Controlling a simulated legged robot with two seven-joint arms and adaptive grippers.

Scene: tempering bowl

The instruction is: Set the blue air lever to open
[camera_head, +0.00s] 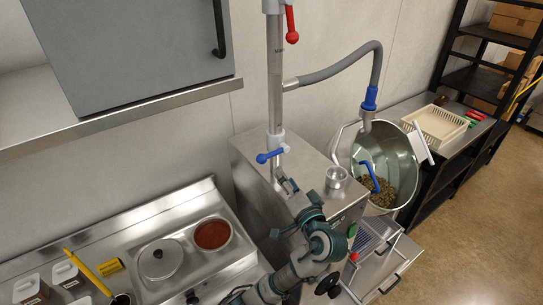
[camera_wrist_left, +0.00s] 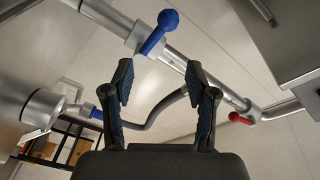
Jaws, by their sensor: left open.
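The blue air lever (camera_head: 269,156) sits on a collar low on the upright steel pipe (camera_head: 275,90). In the head view its handle points left, across the pipe. In the left wrist view the blue lever (camera_wrist_left: 160,31) shows beyond my fingertips, with its round knob uppermost. My left gripper (camera_head: 288,187) is just below and right of the lever in the head view. In the left wrist view its two fingers (camera_wrist_left: 164,80) stand wide apart with nothing between them, and the lever is clear of both. My right gripper is not in view.
A red lever (camera_head: 291,24) sits higher on the same pipe. A grey hose (camera_head: 340,70) runs from the pipe to a steel bowl (camera_head: 405,160) holding brown pieces. A grey wall cabinet (camera_head: 140,45) hangs at left.

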